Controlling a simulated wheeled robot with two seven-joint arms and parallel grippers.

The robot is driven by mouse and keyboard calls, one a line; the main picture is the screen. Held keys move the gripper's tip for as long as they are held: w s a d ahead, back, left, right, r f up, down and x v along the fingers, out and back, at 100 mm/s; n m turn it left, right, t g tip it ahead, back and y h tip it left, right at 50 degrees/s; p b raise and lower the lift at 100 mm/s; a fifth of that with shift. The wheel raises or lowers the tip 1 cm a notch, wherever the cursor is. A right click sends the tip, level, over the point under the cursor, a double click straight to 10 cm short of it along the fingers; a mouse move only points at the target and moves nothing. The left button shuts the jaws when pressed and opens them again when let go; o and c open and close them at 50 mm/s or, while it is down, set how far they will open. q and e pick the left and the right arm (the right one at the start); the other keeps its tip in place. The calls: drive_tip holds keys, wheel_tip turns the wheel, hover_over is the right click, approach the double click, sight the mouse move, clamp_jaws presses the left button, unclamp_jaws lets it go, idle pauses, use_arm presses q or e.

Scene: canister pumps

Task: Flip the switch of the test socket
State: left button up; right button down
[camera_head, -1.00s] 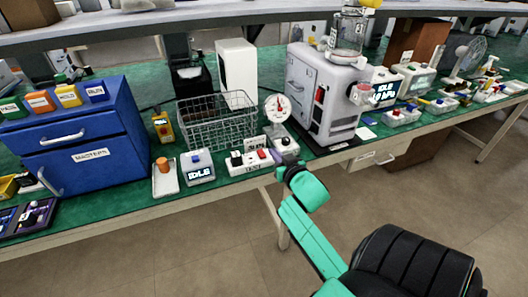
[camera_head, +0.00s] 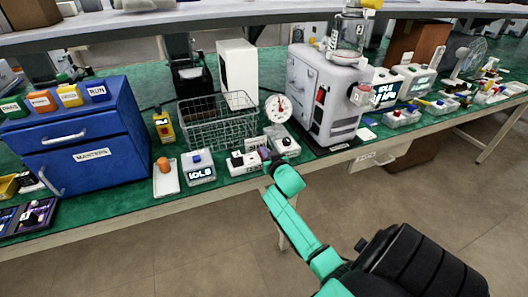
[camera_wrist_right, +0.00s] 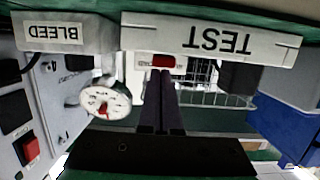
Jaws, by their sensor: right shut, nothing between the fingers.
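The test socket (camera_head: 236,163) is a pale strip at the front edge of the green bench. In the right wrist view its front face, labelled TEST (camera_wrist_right: 215,40), appears upside down. Its red switch (camera_wrist_right: 163,61) shows there right at the tips of my right gripper (camera_wrist_right: 162,76). The fingers are shut with nothing between them; I cannot tell whether they touch the switch. In the head view my right gripper (camera_head: 268,157) is over the right end of the socket and hides part of it. My left gripper is not in view.
A BLEED unit (camera_wrist_right: 50,33) with a round gauge (camera_head: 278,108) stands close beside the socket. A wire basket (camera_head: 215,122) is behind it. A box reading IDLE (camera_head: 198,172) is to the left, a grey machine (camera_head: 325,95) to the right. The floor in front is open.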

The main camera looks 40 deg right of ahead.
drive_tip(key=shift+w+r+p, duration=0.1)
drive_tip(key=shift+r+p, duration=0.2)
drive_tip(key=shift+p, duration=0.65)
drive_tip(key=shift+f+g+p, duration=0.3)
drive_tip(key=shift+f+g, duration=0.05)
drive_tip(key=shift+g, duration=0.05)
drive_tip(key=shift+f, duration=0.15)
wheel_tip(320, 180, up, 5)
drive_tip(key=p, duration=0.4)
drive_tip(key=shift+w, duration=0.15)
drive_tip(key=v, duration=0.9)
drive_tip(key=shift+s+b, duration=0.25)
drive_tip(key=shift+b, duration=0.1)
drive_tip(key=shift+f, duration=0.1)
